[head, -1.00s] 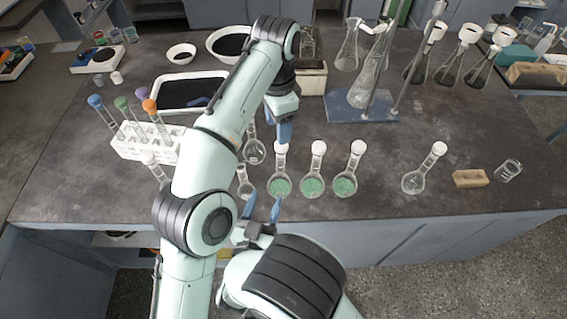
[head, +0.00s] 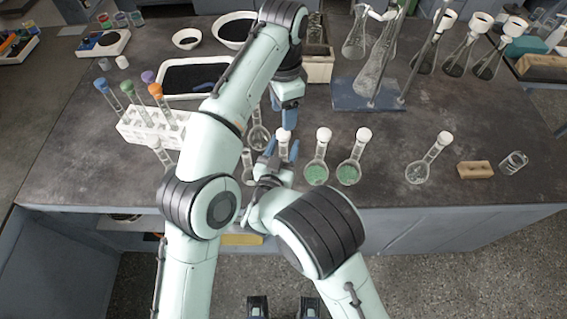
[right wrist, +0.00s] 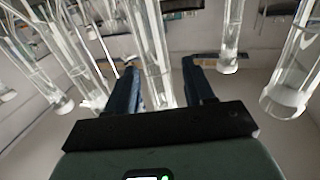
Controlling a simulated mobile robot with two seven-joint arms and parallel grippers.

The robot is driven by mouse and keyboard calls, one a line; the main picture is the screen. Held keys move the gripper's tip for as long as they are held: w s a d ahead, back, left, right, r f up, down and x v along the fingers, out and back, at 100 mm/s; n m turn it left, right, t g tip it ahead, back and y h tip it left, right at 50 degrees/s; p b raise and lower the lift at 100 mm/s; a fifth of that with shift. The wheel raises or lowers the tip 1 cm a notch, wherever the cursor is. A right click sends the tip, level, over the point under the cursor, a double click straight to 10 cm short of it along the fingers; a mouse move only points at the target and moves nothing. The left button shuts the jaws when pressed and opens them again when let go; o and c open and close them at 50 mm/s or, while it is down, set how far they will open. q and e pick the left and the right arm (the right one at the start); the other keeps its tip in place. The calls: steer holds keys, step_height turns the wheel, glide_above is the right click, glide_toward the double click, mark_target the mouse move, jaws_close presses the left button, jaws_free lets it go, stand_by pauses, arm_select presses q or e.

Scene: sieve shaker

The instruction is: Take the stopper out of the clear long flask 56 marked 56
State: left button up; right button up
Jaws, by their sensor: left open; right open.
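Several long-necked, white-stoppered flasks stand on the dark bench; I cannot read a 56 on any. A clear flask (head: 417,171) leans at the right. Two green-filled flasks (head: 317,173) (head: 349,172) stand left of it. Another flask's white stopper (head: 281,135) shows at my right gripper (head: 282,149), which hides its body. The right gripper is open, its fingers on either side of that flask's neck. In the right wrist view a clear glass neck (right wrist: 152,50) stands between the open fingers (right wrist: 163,80). My left gripper (head: 288,120) is open, pointing down just behind that stopper.
More clear flasks (head: 259,138) stand close behind and left. A white rack (head: 140,133) with capped tubes is at left. A blue stand (head: 350,97) with tall glassware is behind. A tan block (head: 475,169) and small beaker (head: 514,162) lie at right.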

mark_target(283, 132)
jaws_close()
arm_select(q)
steer(key=m, duration=0.6)
steer(key=shift+d+f, duration=0.1)
steer(key=shift+f, duration=0.15)
steer(key=m, duration=0.3)
steer(key=shift+m, duration=0.4)
steer(key=m, duration=0.3)
steer(key=shift+r+m, duration=0.1)
steer(key=shift+m, duration=0.2)
steer(key=shift+f, duration=3.85)
